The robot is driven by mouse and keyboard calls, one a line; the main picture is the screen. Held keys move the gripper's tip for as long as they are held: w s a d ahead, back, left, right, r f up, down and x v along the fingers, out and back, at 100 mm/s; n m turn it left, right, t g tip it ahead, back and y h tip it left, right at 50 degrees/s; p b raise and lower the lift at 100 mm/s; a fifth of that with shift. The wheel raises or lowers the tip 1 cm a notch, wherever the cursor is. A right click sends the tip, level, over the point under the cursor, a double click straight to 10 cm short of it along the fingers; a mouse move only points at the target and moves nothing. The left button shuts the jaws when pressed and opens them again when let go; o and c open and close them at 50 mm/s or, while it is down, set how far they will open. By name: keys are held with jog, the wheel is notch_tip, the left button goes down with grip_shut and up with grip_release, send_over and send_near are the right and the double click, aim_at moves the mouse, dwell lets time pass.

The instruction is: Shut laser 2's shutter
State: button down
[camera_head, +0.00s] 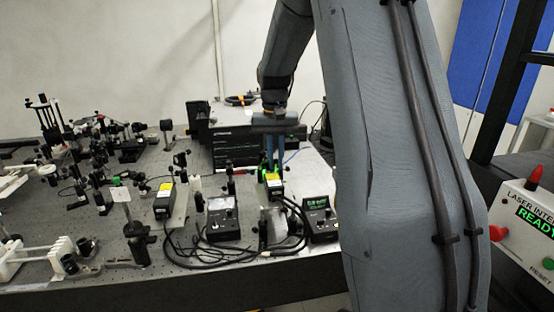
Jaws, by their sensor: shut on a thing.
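The fingers are close together and shut on a small part at the laser's top, where a shutter could be. That part is too small and covered to make out, so I cannot tell the shutter's position. A second black laser (163,201) with a yellow label stands to the left, apart from my gripper. No laser number is readable.
A meter box (222,220) and a controller with green display (320,218) stand in front, with black cables looping between them. A black rack unit (240,148) is behind. Optics crowd the left of the bench. An interlock box (525,225) reading READY is at right.

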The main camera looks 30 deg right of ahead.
aim_at(275, 160)
jog(key=c, duration=1.9)
grip_release()
jog(key=shift+c, duration=0.2)
jog(key=shift+s+a+r+b, duration=0.1)
jog(key=shift+r+b, duration=0.5)
jog(key=shift+r, duration=1.35)
jog(key=shift+a+r+b, duration=0.1)
jog(key=shift+r+b, duration=0.45)
jog(key=shift+r, duration=1.4)
